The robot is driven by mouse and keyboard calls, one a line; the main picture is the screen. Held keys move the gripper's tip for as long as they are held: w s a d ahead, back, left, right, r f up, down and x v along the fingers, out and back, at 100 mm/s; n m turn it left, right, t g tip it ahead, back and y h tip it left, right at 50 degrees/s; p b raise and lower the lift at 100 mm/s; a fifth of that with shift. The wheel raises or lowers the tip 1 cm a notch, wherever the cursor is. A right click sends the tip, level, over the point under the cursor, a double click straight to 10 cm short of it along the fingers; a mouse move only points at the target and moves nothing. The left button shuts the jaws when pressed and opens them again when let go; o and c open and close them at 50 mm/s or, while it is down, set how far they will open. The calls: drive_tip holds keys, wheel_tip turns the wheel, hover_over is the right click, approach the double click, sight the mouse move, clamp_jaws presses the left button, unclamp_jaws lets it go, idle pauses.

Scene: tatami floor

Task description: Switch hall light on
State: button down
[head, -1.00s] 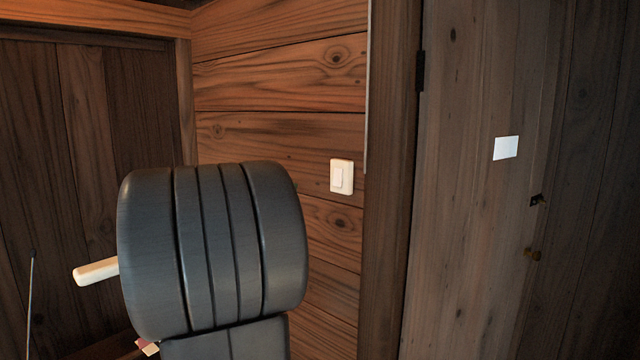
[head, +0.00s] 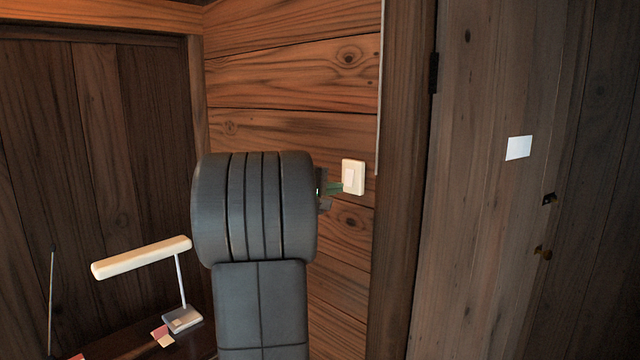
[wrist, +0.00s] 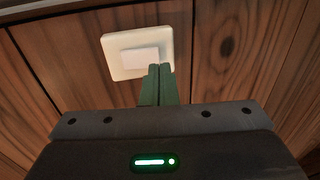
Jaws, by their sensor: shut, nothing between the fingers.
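The hall light switch (head: 353,177) is a cream plate with a lighter rocker, fixed to the plank wall left of the door frame. It also shows in the wrist view (wrist: 115,57). My gripper (head: 341,187) is shut and empty, with its green fingers pointing at the switch. In the wrist view the fingertips (wrist: 160,68) overlap the lower right edge of the rocker. I cannot tell whether they touch it. My dark arm hides the wall to the left of the switch.
A desk lamp (head: 142,257) stands on a dark low surface at the lower left, near small red and white items (head: 162,335). A wooden door (head: 480,200) with a white card (head: 519,147) is on the right. A thin rod (head: 52,300) rises at far left.

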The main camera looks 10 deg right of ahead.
drive_tip(key=shift+x, duration=0.95)
drive_tip(key=shift+f, duration=0.1)
drive_tip(key=b, duration=0.3)
drive_tip(key=shift+w+d+f, duration=0.1)
drive_tip(key=shift+d+f, duration=0.05)
drive_tip(key=shift+f, duration=0.2)
drive_tip(key=shift+r, duration=0.35)
drive_tip(key=shift+a+f+b, duration=0.3)
drive_tip(key=shift+b, duration=0.05)
drive_tip(key=s+a+f+b, duration=0.1)
drive_tip(key=s+a+b, duration=0.3)
drive_tip(key=s+a, duration=0.4)
drive_tip(key=shift+s+a+f, duration=0.2)
drive_tip(key=shift+a+f, duration=0.15)
drive_tip(key=shift+a, duration=0.85)
drive_tip(key=shift+d, duration=0.15)
